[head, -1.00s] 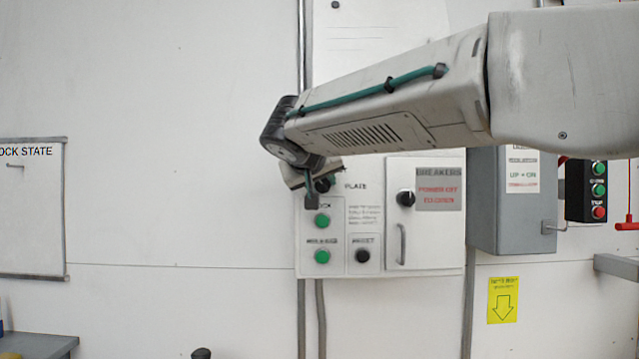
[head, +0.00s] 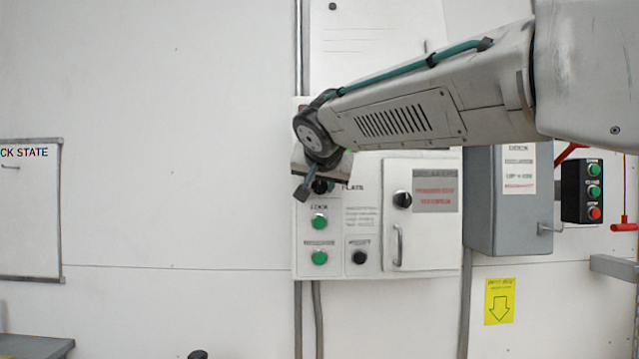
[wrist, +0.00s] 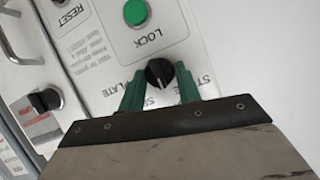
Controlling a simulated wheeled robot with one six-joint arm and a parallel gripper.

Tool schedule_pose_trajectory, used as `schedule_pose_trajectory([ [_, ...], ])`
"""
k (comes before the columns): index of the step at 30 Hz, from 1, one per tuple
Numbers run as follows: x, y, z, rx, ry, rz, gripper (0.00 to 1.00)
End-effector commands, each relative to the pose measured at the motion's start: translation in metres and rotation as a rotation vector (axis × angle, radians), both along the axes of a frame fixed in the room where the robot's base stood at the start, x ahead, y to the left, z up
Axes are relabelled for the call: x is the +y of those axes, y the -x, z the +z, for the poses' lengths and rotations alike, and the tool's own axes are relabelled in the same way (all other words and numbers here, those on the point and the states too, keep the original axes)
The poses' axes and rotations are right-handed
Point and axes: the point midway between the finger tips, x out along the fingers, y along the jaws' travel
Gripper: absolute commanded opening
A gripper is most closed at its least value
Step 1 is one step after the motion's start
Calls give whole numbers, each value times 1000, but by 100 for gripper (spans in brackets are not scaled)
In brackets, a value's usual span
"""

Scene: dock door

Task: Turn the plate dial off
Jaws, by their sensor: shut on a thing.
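The plate dial (wrist: 159,73) is a round black knob with a pale pointer line, on the white panel next to the word PLATE. In the wrist view my gripper (wrist: 160,85) has its two green fingers on either side of the dial, shut on it. In the head view the dial (head: 320,187) shows only in part, beneath my gripper (head: 310,190), whose wrist covers the panel's upper left. The labels around the dial are partly hidden by the fingers, so its exact setting is hard to read.
A green LOCK button (head: 319,222), a lower green button (head: 319,257) and a black RESET button (head: 359,257) sit below the dial. Right of them is the breaker door (head: 425,235) with its own black knob (head: 402,199). A grey box (head: 510,215) stands out farther right.

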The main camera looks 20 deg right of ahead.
Motion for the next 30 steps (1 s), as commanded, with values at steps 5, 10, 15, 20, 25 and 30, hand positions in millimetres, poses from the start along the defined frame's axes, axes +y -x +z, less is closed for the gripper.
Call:
schedule_pose_trajectory([
  [5,0,0,-2,2,-6,-1,10],
  [10,0,0,-2,4,-5,-1,10],
  [15,0,0,-2,3,-5,-1,55],
  [20,0,0,-1,1,-5,0,55],
  [25,1,4,1,-1,-5,0,55],
  [30,8,25,13,-3,-5,3,55],
])
